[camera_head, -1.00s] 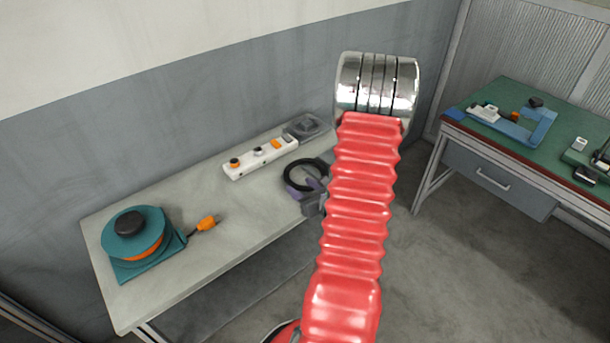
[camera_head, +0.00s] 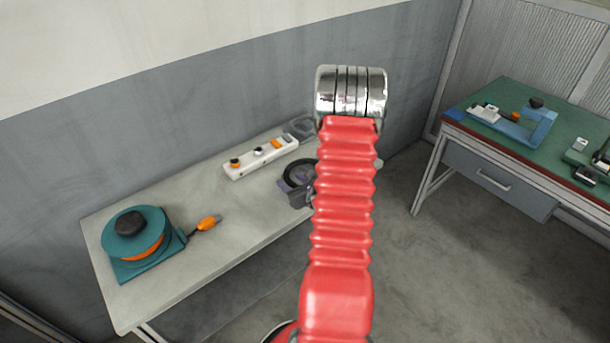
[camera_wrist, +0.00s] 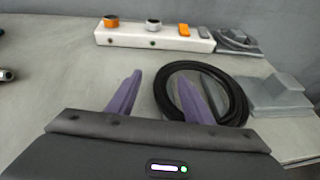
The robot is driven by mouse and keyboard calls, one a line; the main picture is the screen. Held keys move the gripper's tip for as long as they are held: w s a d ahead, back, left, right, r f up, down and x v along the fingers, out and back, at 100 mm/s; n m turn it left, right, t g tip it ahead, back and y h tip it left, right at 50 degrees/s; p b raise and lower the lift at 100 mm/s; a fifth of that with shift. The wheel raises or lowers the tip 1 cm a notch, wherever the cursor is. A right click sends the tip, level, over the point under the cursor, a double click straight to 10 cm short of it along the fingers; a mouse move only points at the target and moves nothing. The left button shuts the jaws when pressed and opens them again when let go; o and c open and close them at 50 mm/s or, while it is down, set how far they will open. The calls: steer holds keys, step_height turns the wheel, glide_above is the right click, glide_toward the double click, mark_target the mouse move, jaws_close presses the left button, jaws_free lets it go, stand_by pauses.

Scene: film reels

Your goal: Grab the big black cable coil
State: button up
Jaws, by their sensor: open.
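The big black cable coil (camera_head: 287,174) lies on the grey table beside the back wall, partly hidden behind my arm in the head view. In the wrist view the coil (camera_wrist: 236,99) is a thick black ring right of centre. My gripper (camera_wrist: 161,74) is open, with two purple fingers pointing forward. The right finger overlaps the coil's opening in the picture; the left finger is outside, left of the ring. Nothing is visibly held between them. I cannot tell whether either finger touches the coil. In the head view my gripper is mostly hidden by the arm.
A grey block (camera_wrist: 278,94) sits right of the coil. A white power strip (camera_wrist: 155,36) and a smaller dark coil on a grey holder (camera_wrist: 238,41) lie behind. A teal reel (camera_head: 138,235) with an orange plug (camera_head: 209,223) stands at the left. The table between is clear.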

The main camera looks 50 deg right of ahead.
steer(key=shift+w+d+f, duration=0.2)
steer(key=shift+w, duration=0.35)
jaws_close()
stand_by(0.5)
